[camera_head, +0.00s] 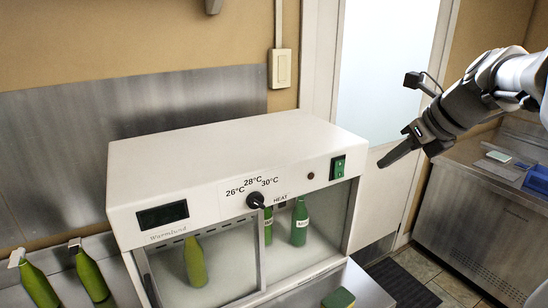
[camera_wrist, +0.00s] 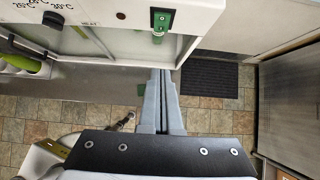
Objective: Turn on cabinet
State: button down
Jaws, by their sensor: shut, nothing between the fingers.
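The white cabinet (camera_head: 235,150) stands on a metal counter, and its front edge also shows in the wrist view (camera_wrist: 105,12). A green rocker switch (camera_head: 338,167) sits at the right end of its front panel. The switch shows in the wrist view (camera_wrist: 161,19), beyond my fingertips and apart from them. The black dial (camera_head: 256,200) is mid-panel, among temperature marks. The display (camera_head: 162,215) is dark, and the small round indicator (camera_head: 310,176) looks unlit. My gripper (camera_head: 384,162) is shut and empty, to the right of the switch.
Green bottles (camera_head: 299,222) stand behind the cabinet's glass front. More green bottles (camera_head: 91,275) are at the left. A green sponge (camera_head: 338,299) lies on the counter. A metal counter (camera_head: 478,225) stands right, with a dark floor mat (camera_head: 402,284) between.

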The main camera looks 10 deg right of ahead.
aim_at(340, 169)
dwell(0.3)
jog(key=w+a+r+x, duration=0.1)
jog(key=w+x, duration=0.1)
jog(key=x, duration=1)
jog(key=shift+w, duration=0.25)
jog(key=shift+a+r+p, duration=0.1)
jog(key=shift+p, duration=0.35)
